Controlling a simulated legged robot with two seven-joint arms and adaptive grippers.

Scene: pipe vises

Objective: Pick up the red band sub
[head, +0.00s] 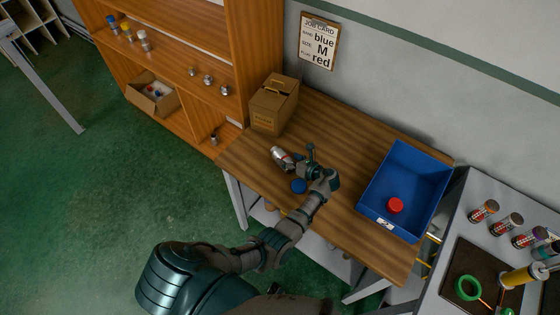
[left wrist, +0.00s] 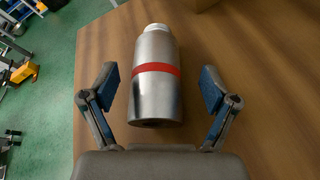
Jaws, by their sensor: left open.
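The red band sub is a silver metal cylinder with a red band and a narrower neck. It lies on its side on the wooden table; in the head view the sub (head: 281,154) is near the table's left part. In the left wrist view the sub (left wrist: 155,88) lies between the fingers with a gap on both sides, its neck pointing away. My left gripper (head: 292,165) is open beside the sub, and its spread fingers also show in the left wrist view (left wrist: 157,92). My right gripper is not in view.
A cardboard box (head: 274,104) stands behind the sub. A job card (head: 318,43) reads "blue M red". Bare table lies between gripper and bin.

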